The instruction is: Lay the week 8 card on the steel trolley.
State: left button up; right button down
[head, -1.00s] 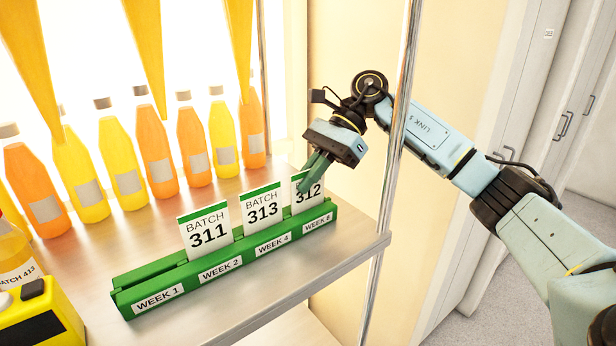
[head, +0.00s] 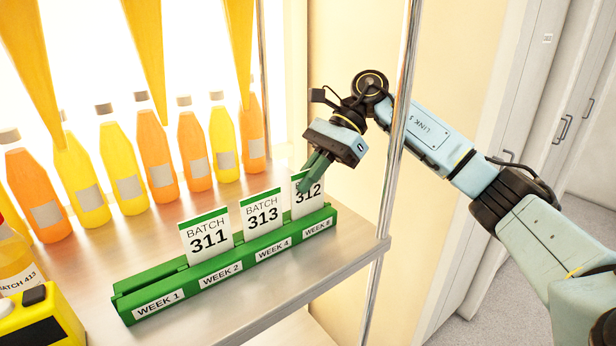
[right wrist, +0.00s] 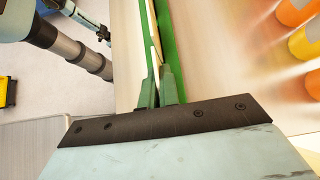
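The week 8 card, batch 312 (head: 307,201), stands upright in the slot labelled WEEK 8 at the right end of the green rack (head: 150,283). My right gripper (head: 304,186) is at the card's top left, its green fingers covering part of it. In the right wrist view the fingers (right wrist: 160,82) lie close together on either side of the thin card edge, seemingly shut on it. The card's foot still sits in the rack. My left gripper is not in view. I cannot make out the steel trolley with certainty.
Batch 311 (head: 209,238) and batch 313 (head: 262,214) cards stand in the WEEK 2 and WEEK 4 slots; WEEK 1 is empty. Several juice bottles line the back of the shelf (head: 90,240). A metal post (head: 396,140) rises at its right corner, before my right arm. A yellow device (head: 45,320) sits front left.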

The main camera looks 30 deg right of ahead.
jog(key=shift+r, duration=0.1)
jog(key=shift+r+p, duration=1.05)
jog(key=shift+r, duration=0.75)
